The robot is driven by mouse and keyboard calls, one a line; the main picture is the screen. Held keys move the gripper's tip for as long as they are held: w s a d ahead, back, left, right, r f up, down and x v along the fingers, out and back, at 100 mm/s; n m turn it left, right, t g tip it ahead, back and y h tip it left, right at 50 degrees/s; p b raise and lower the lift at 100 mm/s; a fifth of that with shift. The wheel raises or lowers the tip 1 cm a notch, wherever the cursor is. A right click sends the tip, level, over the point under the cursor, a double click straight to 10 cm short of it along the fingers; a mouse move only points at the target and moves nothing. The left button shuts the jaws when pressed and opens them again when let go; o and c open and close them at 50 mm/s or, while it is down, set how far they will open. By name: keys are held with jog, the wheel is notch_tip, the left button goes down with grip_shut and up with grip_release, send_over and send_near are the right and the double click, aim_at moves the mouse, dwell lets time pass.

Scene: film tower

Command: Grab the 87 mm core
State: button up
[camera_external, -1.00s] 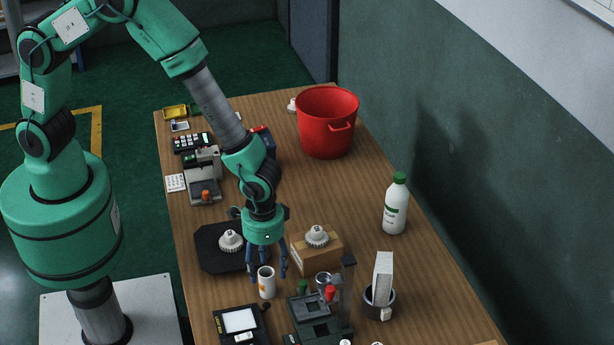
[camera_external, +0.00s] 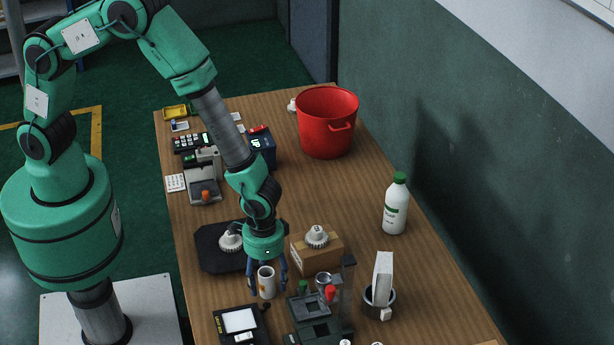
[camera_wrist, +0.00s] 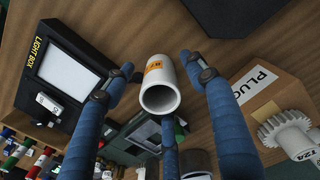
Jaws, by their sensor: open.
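A short white tube with an orange label, which looks like the core (camera_external: 266,283), stands upright on the wooden table. Its label is too small to read as 87 mm. In the wrist view the white core (camera_wrist: 160,86) shows its open end, with bare table around it. My gripper (camera_external: 267,277) points down over the core, its blue fingers open and spread around it. In the wrist view the fingertips of my gripper (camera_wrist: 158,80) stand apart from the tube wall, with visible gaps.
A cardboard box (camera_external: 318,258) with a white toothed piece stands close right. A black plate (camera_external: 208,258) with another lies left. A light box (camera_external: 239,321) and dark fixture (camera_external: 318,312) are in front. A red bucket (camera_external: 327,125) stands far back.

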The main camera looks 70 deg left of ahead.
aim_at(263, 269)
dwell(0.4)
jog(key=c, duration=1.3)
jog(key=shift+o, duration=0.2)
jog(key=shift+r, duration=0.15)
jog(key=shift+r, duration=0.5)
jog(key=r, duration=0.2)
jog(key=shift+s+a+r+p, duration=0.2)
jog(key=shift+s+r+p, duration=0.1)
jog(key=shift+p, duration=0.1)
jog(key=s+a+r+p, duration=0.1)
jog(key=s+a, duration=0.7)
jog(key=s, duration=0.5)
jog(key=shift+r, duration=0.1)
